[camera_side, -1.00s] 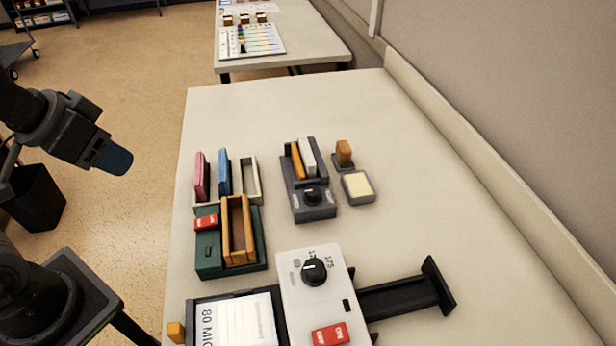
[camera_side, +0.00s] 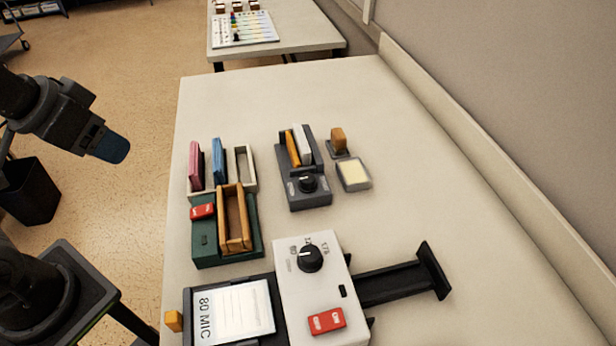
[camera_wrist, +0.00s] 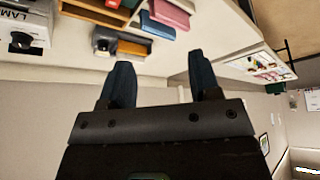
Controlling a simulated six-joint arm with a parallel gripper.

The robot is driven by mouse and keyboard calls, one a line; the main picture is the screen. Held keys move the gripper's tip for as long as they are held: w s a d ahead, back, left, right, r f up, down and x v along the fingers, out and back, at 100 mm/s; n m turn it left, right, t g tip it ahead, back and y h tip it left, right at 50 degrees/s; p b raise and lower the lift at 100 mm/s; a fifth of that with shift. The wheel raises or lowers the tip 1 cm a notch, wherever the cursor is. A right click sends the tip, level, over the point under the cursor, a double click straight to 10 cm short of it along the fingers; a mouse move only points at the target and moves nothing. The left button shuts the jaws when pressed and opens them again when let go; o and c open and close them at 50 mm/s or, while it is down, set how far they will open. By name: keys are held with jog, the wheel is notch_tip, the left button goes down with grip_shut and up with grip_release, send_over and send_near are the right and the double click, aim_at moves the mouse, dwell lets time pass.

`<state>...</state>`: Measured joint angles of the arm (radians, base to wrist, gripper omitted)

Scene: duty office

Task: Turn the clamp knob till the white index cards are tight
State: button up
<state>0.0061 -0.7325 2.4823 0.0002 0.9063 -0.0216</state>
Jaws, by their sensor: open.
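The dark grey clamp (camera_side: 311,201) stands on the table in the side view, with a black knob (camera_side: 307,182) on its near end. The white index cards (camera_side: 302,146) stand in it beside an orange plate (camera_side: 292,152). I cannot tell how tightly they are held. My gripper (camera_side: 113,149) hangs in the air left of the table, well away from the clamp. In the wrist view its two blue fingers are apart with nothing between them (camera_wrist: 160,78). What seems to be the clamp's knob (camera_wrist: 102,44) shows beyond the left finger.
A rack with pink (camera_side: 194,164) and blue cards (camera_side: 217,161) and a green box with a wooden tray (camera_side: 233,222) stand left of the clamp. A white machine (camera_side: 318,281) with its own black knob is in front. A wooden-handled stamp (camera_side: 338,141) and pad (camera_side: 353,174) are right.

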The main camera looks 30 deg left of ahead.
jog(key=w+d+r+n+g, duration=0.1)
jog(key=w+d+r+n, duration=0.15)
jog(key=w, duration=0.35)
jog(key=n+g, duration=0.4)
jog(key=n, duration=0.4)
send_over(308, 178)
notch_tip(308, 178, down, 6)
notch_tip(308, 178, down, 12)
jog(key=shift+f, duration=0.25)
jog(key=shift+c, duration=0.3)
jog(key=c, duration=0.9)
jog(key=shift+o, duration=0.2)
